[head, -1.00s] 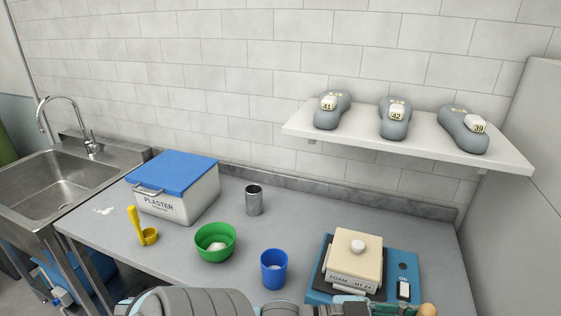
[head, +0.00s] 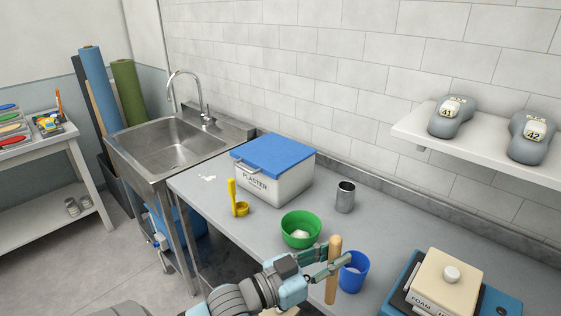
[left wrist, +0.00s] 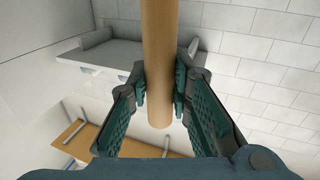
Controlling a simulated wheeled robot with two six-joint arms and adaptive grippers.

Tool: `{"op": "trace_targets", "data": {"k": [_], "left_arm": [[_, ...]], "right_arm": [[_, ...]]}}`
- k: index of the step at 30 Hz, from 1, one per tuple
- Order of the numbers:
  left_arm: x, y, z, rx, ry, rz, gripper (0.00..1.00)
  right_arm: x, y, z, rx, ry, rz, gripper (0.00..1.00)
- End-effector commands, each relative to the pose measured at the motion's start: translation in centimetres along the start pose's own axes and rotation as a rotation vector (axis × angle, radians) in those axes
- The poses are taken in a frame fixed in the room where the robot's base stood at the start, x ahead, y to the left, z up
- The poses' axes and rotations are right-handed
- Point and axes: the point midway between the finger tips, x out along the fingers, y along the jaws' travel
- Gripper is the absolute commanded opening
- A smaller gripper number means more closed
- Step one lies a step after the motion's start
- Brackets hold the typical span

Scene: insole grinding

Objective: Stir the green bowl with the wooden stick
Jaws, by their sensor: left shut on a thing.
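The green bowl (head: 301,230) stands on the grey counter with a whitish substance in it. My left gripper (head: 335,262) is shut on the wooden stick (head: 333,278) and holds it nearly upright. In the head view the stick is to the right of the green bowl and in front of the blue cup (head: 354,272), overlapping its left edge. In the left wrist view the stick (left wrist: 160,60) runs between the two fingers (left wrist: 160,95). My right gripper is not in view.
A plaster box (head: 275,172) with a blue lid, a yellow scoop (head: 240,209) and a metal cup (head: 345,197) stand around the bowl. A foam block (head: 445,283) is at right, a sink (head: 175,150) at left, a shelf (head: 470,150) above.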

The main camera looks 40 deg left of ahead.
Motion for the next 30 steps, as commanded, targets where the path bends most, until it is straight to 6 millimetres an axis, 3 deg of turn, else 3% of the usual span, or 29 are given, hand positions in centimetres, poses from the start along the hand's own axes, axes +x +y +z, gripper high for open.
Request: {"op": "trace_targets", "data": {"k": [6,9,12,15,19,30], "left_arm": [[4.4,-11.9,-2.5,-0.042,0.076,-0.381,0.00],[5.0,-17.1,-4.8,-0.056,0.114,-0.566,0.00],[5.0,-20.6,-7.0,-0.064,0.144,-0.703,0.00],[4.7,-22.5,-8.3,-0.066,0.161,-0.783,0.00],[4.5,-23.2,-8.6,-0.065,0.166,-0.817,0.00],[3.5,-23.4,-5.1,-0.064,0.164,-0.812,0.00]], "right_arm": [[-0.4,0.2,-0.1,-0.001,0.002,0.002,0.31],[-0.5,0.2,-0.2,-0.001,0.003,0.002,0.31],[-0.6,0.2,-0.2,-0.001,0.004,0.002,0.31],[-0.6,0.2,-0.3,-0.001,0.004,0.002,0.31],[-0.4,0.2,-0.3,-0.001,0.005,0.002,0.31],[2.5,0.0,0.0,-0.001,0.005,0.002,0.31]]}}
